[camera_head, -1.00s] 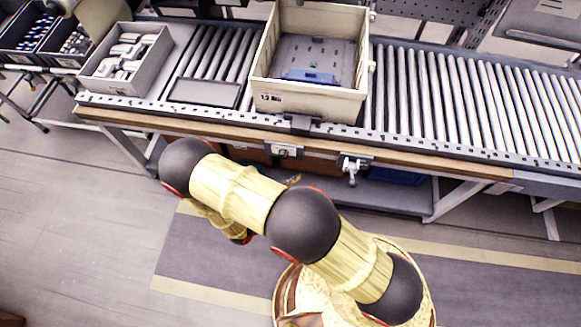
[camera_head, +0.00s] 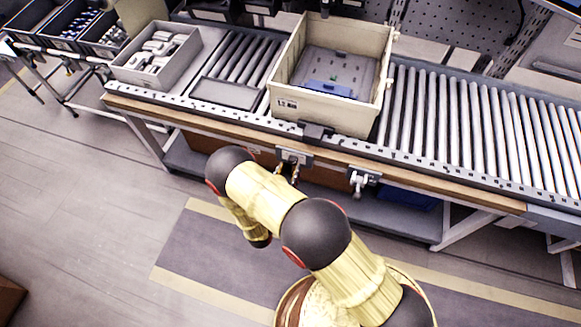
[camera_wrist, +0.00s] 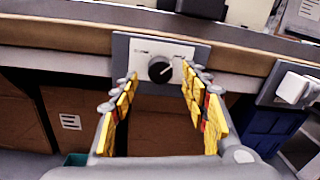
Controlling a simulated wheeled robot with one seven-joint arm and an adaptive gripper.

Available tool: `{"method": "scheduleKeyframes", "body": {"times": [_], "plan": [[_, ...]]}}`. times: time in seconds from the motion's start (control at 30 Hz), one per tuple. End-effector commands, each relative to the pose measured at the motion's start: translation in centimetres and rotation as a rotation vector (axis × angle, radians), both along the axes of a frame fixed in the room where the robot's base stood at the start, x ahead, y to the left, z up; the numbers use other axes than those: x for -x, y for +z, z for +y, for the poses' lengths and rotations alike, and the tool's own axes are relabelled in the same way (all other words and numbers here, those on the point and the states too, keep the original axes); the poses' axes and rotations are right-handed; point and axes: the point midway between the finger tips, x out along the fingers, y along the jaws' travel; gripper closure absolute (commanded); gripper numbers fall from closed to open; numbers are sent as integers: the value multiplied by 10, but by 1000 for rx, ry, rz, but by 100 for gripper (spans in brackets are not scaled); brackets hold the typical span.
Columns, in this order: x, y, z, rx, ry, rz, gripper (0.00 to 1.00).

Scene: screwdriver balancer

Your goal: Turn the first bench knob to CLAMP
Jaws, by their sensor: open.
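The bench knob (camera_wrist: 160,69) is a round black dial with a light pointer line on a white plate (camera_wrist: 143,47), set in a grey panel on the bench front. The plate's lettering is too small to read. My gripper (camera_wrist: 160,82) is open in the wrist view, its yellow fingers on either side of the knob's position and the knob framed between their tips. I cannot tell how far the tips are from the plate. In the head view the panel (camera_head: 294,155) sits below the crate, with the fingertips (camera_head: 287,170) close beneath it.
A second panel with a white handle (camera_head: 359,182) is to the right; the handle also shows in the wrist view (camera_wrist: 293,88). A cream crate (camera_head: 297,107) stands on the roller conveyor (camera_head: 470,125). Brown boxes (camera_wrist: 72,120) and a blue bin (camera_wrist: 268,130) are under the bench.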

Motion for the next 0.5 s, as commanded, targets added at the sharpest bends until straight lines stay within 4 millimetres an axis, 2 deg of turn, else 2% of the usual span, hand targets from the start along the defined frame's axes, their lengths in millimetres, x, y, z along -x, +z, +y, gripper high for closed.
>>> {"method": "scheduleKeyframes", "body": {"times": [0.2, 0.5], "plan": [[-19, 0, -8, -1, -1, -1, 54], [-22, 0, -9, 0, 0, 0, 54]]}}
